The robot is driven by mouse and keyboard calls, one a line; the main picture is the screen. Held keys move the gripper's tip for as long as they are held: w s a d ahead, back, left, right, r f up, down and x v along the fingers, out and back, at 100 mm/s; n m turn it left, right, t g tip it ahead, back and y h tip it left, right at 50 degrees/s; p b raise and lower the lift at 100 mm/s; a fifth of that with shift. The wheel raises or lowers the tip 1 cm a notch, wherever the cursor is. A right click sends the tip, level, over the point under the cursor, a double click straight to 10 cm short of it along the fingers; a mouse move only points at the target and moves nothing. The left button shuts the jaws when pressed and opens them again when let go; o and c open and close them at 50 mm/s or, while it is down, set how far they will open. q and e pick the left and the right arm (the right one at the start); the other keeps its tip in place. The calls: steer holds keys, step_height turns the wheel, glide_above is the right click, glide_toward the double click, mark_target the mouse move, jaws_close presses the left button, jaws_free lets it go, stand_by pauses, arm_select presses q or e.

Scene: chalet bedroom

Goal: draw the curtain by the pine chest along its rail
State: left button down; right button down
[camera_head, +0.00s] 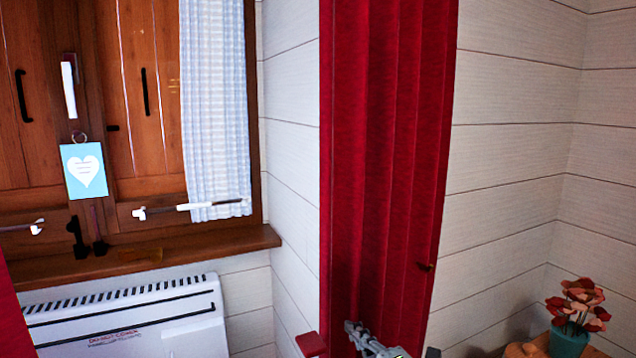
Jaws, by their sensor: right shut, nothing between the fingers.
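The red curtain (385,140) hangs in vertical folds against the white plank wall, right of the window. Its top and bottom are out of the frame, and no rail is in view. My right gripper (354,328) is low in front of the curtain, near its lower middle, shut with nothing between its fingers. I cannot tell whether it touches the cloth. A wooden top (540,344), perhaps that of the pine chest, shows at the bottom right. My left gripper is out of view.
A teal pot (568,340) with reddish flowers (580,300) stands on the wooden top. A white heater (130,320) is under the wooden window sill (150,257). A pale checked curtain (215,110) hangs at the window. Another red cloth (12,325) shows at the left edge.

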mark_target(323, 346)
steer(key=shift+w+a, duration=0.1)
steer(key=shift+w, duration=0.15)
steer(key=shift+s, duration=0.3)
steer(key=shift+s+a+p, duration=0.15)
steer(key=shift+s+a, duration=0.25)
steer(key=shift+a, duration=0.7)
steer(key=shift+s+a+p, duration=0.1)
steer(key=shift+s+a, duration=0.35)
steer(key=shift+a, duration=0.65)
steer(key=shift+s+a+p, duration=0.15)
steer(key=shift+s+a, duration=0.25)
steer(key=shift+a, duration=0.7)
steer(key=shift+s+a, duration=0.3)
steer(key=shift+a, duration=0.45)
steer(key=shift+s+a, duration=0.25)
steer(key=shift+a, duration=0.5)
steer(key=shift+s+a, duration=0.3)
steer(key=shift+a, duration=0.45)
